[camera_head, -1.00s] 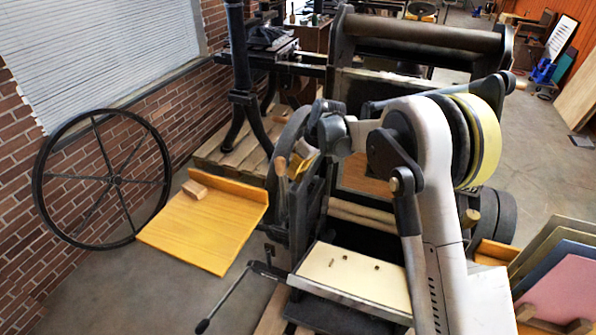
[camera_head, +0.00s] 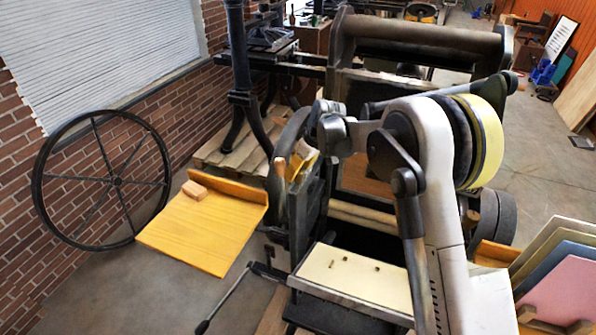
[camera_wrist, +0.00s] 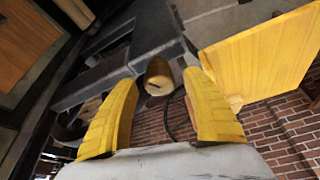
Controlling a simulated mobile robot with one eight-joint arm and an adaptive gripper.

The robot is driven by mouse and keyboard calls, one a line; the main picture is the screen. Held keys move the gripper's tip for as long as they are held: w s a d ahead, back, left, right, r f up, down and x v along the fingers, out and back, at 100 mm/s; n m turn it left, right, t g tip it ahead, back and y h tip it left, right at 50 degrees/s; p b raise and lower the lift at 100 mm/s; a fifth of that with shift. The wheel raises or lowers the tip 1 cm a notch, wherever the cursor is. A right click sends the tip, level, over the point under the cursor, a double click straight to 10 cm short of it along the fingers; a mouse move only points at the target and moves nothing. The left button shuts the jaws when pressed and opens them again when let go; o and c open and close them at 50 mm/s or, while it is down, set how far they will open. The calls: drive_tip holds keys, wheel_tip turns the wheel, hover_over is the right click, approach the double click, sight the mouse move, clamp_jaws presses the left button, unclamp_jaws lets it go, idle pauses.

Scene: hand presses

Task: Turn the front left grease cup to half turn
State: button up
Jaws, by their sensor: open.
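A tan, rounded grease cup (camera_wrist: 158,76) with a dark slot in its end shows in the wrist view. It lies beyond and between the two yellow fingertips of my gripper (camera_wrist: 162,84). The fingers are spread, one at each side of the cup in the picture; I see no contact. In the head view my gripper (camera_head: 303,160) is at the left side of the black press, its yellow fingers partly hidden by the wrist. A small tan knob (camera_head: 281,167) shows just left of it; I cannot tell whether this is the same cup.
A yellow wooden board (camera_head: 205,230) with a small block (camera_head: 194,190) juts out left of the press; it also shows at the right in the wrist view (camera_wrist: 265,55). A spoked black wheel (camera_head: 118,181) stands by the brick wall. A crank handle (camera_head: 225,297) sticks out at the front.

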drive_tip(key=v, duration=1.2)
drive_tip(key=shift+f, duration=0.1)
